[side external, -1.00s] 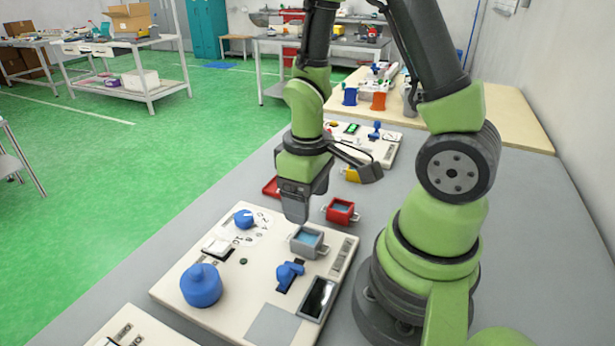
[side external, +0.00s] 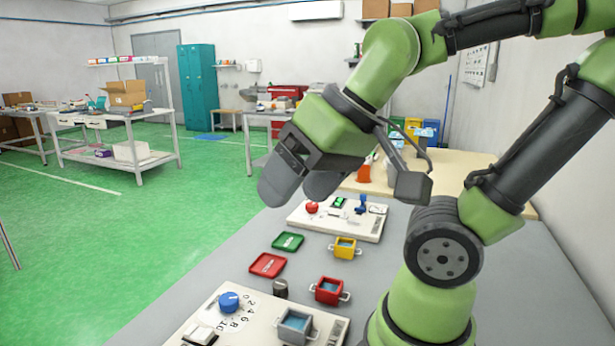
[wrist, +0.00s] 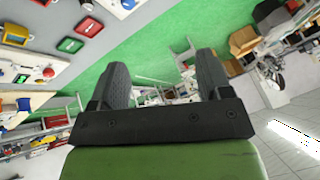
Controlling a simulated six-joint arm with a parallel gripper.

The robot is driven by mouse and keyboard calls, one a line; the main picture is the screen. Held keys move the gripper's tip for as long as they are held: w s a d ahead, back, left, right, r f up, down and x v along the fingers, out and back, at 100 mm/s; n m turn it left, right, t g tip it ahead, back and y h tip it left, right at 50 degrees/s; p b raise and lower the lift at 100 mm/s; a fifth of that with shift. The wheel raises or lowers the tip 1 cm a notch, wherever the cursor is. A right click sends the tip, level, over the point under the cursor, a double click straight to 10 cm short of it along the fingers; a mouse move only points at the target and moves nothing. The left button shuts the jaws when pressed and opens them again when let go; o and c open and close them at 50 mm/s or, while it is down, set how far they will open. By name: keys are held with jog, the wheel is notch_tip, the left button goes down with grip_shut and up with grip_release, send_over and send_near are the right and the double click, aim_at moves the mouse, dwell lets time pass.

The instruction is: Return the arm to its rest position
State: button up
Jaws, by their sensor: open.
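My gripper (side external: 295,192) is raised well above the grey table (side external: 215,298) in the side external view, clear of everything on it. Its two dark fingers are apart with nothing between them. In the wrist view my gripper (wrist: 163,85) also shows two separated, empty fingers, with the room's floor and furniture beyond them. The arm is lifted and bent, with the wrist tilted outward over the table's left side.
Below are a red pot (side external: 328,291), a yellow pot (side external: 345,248), a grey pot (side external: 295,325), a red lid (side external: 268,265) and a green lid (side external: 288,241). One panel has a blue knob (side external: 229,301). A second panel (side external: 335,222) stands farther back.

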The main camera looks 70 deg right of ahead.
jog(key=shift+s+a+r+t, duration=0.35)
jog(key=shift+s+r+t, duration=0.05)
jog(key=shift+s+r, duration=0.2)
